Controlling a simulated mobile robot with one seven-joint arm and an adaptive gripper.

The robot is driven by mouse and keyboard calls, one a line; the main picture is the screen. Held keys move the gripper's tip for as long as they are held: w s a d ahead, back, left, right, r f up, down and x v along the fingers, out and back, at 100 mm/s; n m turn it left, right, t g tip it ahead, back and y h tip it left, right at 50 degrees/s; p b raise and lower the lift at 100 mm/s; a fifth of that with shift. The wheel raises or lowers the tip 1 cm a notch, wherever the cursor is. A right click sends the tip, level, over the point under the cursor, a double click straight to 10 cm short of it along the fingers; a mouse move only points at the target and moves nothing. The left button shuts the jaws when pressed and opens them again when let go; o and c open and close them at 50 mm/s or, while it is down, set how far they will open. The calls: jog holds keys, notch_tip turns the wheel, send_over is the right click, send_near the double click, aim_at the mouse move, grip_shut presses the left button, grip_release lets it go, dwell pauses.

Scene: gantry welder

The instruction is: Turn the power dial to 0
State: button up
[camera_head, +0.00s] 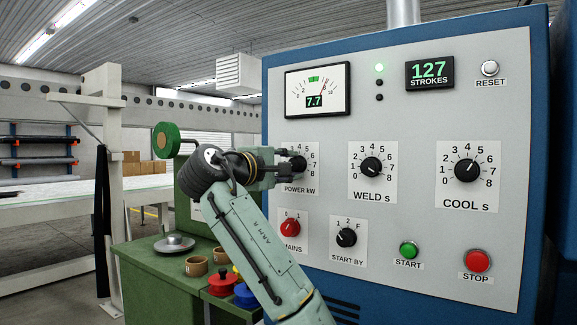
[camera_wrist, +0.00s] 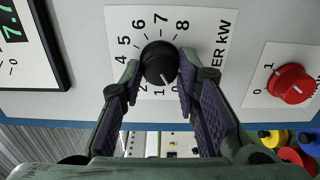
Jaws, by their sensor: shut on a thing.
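The power dial is a round black knob (camera_head: 299,163) on a white plate marked POWER kW, with numbers from 0 to 8. In the wrist view the knob (camera_wrist: 159,60) sits between the two fingers of my gripper (camera_wrist: 160,68), which is shut on it from both sides. A pale pointer mark shows on the knob's lower edge in that view, toward the 0 and 1; its exact setting is hard to read. In the head view my gripper (camera_head: 284,167) reaches the dial from the left and hides part of its scale. The meter above (camera_head: 317,90) reads 7.7.
A red MAINS knob (camera_head: 291,228) sits just below the power dial. The WELD dial (camera_head: 371,167) is to its right and the START BY knob (camera_head: 346,238) is lower right. A green bench (camera_head: 150,262) with spools stands left of the panel.

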jog(key=o, duration=1.2)
jog(key=shift+c, duration=0.2)
jog(key=v, duration=1.2)
